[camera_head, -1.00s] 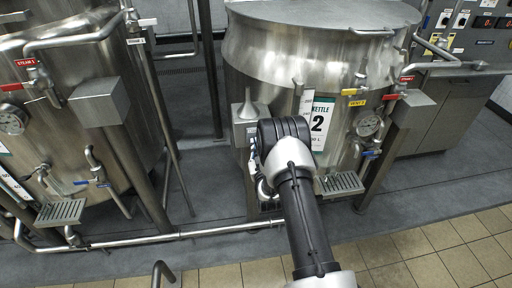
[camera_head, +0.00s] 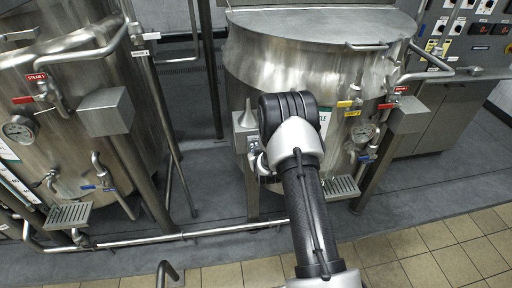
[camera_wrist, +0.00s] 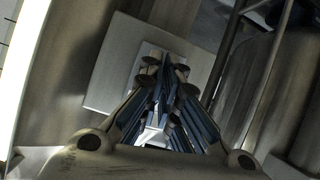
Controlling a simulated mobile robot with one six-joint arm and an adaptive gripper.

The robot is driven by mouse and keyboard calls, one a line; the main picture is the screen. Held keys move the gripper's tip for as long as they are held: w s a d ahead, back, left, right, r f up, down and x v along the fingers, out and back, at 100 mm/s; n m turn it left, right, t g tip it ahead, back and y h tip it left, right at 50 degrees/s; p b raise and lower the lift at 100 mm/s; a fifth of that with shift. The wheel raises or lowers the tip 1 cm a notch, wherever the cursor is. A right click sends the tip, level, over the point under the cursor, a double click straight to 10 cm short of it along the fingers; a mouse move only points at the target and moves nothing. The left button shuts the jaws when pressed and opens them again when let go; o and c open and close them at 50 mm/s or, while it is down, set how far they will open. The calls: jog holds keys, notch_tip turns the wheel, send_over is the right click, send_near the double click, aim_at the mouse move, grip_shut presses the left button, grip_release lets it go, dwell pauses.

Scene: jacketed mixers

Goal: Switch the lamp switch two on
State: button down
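No switch that I can make out as lamp switch two shows. A small grey box (camera_head: 240,135) stands on a post at the left front of the right kettle. In the wrist view a grey box face (camera_wrist: 108,80) with a lighter square plate (camera_wrist: 146,52) lies behind the fingertips. My gripper (camera_wrist: 165,75) points at this plate, its two fingers converging and the tips almost together; it looks shut, with nothing seen held. The fingertips cover part of the plate. In the head view my gripper (camera_head: 257,163) is beside the grey box, mostly hidden by my wrist.
The right kettle (camera_head: 270,60) stands behind my arm, a second kettle (camera_head: 75,75) at left. A control panel (camera_head: 480,35) with knobs and red displays is at far right. Another grey box (camera_head: 408,115) stands on a right post. A pipe (camera_head: 190,235) runs low along the front.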

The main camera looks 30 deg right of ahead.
jog(key=g, duration=0.1)
jog(key=r+g+p, duration=0.1)
jog(key=g, duration=0.1)
jog(key=g+y+p, duration=0.1)
jog(key=shift+w+d+r, duration=0.1)
jog(key=shift+w+r, duration=0.05)
jog(key=shift+w, duration=0.2)
jog(key=shift+g+p, duration=0.3)
jog(key=c, duration=1.8)
grip_release()
jog(key=shift+o, duration=0.2)
jog(key=v, duration=1.2)
jog(key=shift+d, duration=0.1)
